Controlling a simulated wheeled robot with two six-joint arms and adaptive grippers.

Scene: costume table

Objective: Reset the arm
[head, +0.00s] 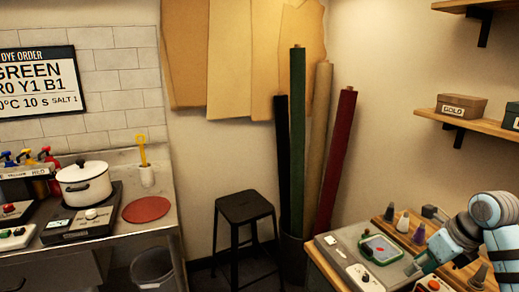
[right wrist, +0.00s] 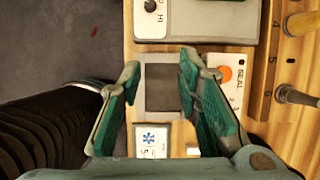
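My right arm (head: 488,212) comes in from the right edge of the head view, bent over the bench at the lower right. In the right wrist view my right gripper (right wrist: 160,76) is open, its two green-padded fingers apart with nothing between them. Below it lies a grey square recess (right wrist: 162,92) in a light panel, with a snowflake label (right wrist: 154,140) close by. An orange button (right wrist: 225,73) marked SEAL is to the right of the fingers. My left gripper is not in view.
The bench carries a grey device (head: 350,243) with a green-rimmed pad (head: 380,249) and several cones (head: 403,222). A black stool (head: 245,209) and fabric rolls (head: 297,140) stand left of it. A white pot (head: 84,188) sits on the left counter. Shelves (head: 460,124) hang at right.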

